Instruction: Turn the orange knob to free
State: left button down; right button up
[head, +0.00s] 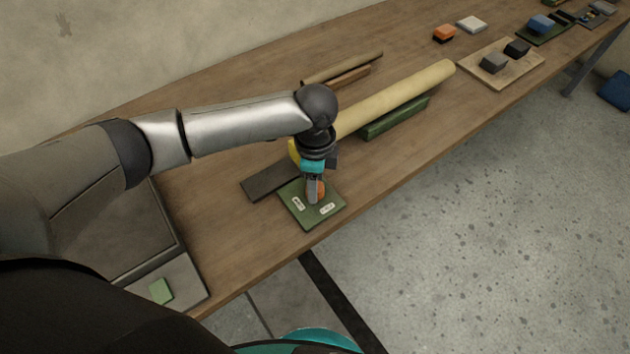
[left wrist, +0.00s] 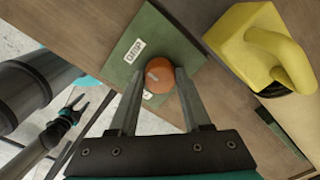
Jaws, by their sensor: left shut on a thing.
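The orange knob (left wrist: 160,75) sits on a green plate (head: 330,216) near the table's front edge. My right gripper (left wrist: 78,104) shows small in the left wrist view, fingers apart and empty, away from the plate.
A yellow handled block (left wrist: 250,48) stands beside the plate. A long pale roll (head: 400,97) and a green bar (head: 395,119) lie behind. A dark flat strip (head: 263,182) lies to the left. A wooden board (head: 478,73) with dark blocks is farther right.

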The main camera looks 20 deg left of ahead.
pick_arm(q)
jog(key=n+p, duration=0.4)
jog(key=p, duration=0.1)
jog(key=n+p, duration=0.4)
jog(key=p, duration=0.2)
jog(key=shift+d+r+p, duration=0.1)
jog(key=shift+r+p, duration=0.1)
jog(key=shift+p, duration=0.1)
jog(key=n+p, duration=0.2)
jog(key=shift+n, duration=0.4)
jog(key=n+p, duration=0.2)
jog(key=shift+f+n, duration=0.1)
jog(key=shift+n, duration=0.3)
jog(key=shift+f+n+p, duration=0.1)
jog(key=shift+n+p, duration=0.85)
jog(key=shift+n, duration=1.25)
jog(key=shift+c, duration=1.8)
grip_release()
